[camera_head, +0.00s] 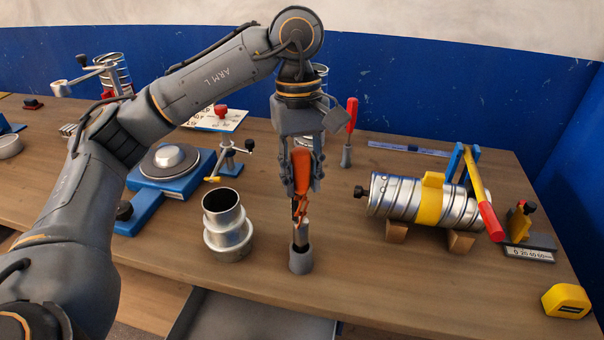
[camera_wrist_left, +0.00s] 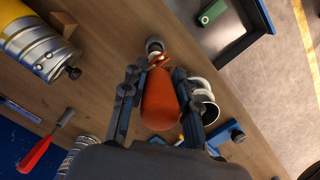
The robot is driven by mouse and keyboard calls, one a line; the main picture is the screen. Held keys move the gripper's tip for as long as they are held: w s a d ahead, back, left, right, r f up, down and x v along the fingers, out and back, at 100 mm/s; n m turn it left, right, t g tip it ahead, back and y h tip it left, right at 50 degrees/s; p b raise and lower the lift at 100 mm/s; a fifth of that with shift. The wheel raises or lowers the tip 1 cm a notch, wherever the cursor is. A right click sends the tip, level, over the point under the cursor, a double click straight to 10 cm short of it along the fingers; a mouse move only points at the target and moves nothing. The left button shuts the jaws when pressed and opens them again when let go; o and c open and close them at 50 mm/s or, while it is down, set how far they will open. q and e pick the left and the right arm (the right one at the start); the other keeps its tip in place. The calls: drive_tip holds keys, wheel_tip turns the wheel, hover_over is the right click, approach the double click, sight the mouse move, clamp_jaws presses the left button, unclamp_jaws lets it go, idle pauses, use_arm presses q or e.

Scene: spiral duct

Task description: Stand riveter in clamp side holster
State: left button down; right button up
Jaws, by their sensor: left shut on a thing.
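My left gripper (camera_head: 302,188) is shut on the orange-handled riveter (camera_head: 301,172) and holds it upright, nose down. The riveter's lower end is directly over or in a small grey cup-shaped holster (camera_head: 301,262) near the table's front edge. I cannot tell how deep it sits. In the left wrist view the riveter's orange handle (camera_wrist_left: 160,103) lies between the fingers, with the holster (camera_wrist_left: 154,45) just beyond its tip. The clamp (camera_head: 472,185), with blue and yellow bars and a red grip, is on a spiral duct at the right. My right gripper is not in view.
The silver duct (camera_head: 395,196) rests on wooden blocks. Metal duct collars (camera_head: 228,230) stand left of the holster. A red-handled tool (camera_head: 351,118) stands upright behind. A yellow tape measure (camera_head: 566,301) lies front right. The table is clear between holster and duct.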

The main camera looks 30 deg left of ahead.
sight(300, 148)
use_arm(q)
drive_tip(key=shift+f+b, duration=2.15)
drive_tip(key=shift+f, duration=0.3)
drive_tip(key=c, duration=0.9)
unclamp_jaws()
drive_tip(key=shift+r, duration=0.1)
drive_tip(key=shift+c, duration=0.2)
drive_tip(key=r, duration=0.8)
drive_tip(key=w+a+r, duration=0.1)
drive_tip(key=r, duration=0.3)
drive_tip(key=shift+w+a, duration=0.1)
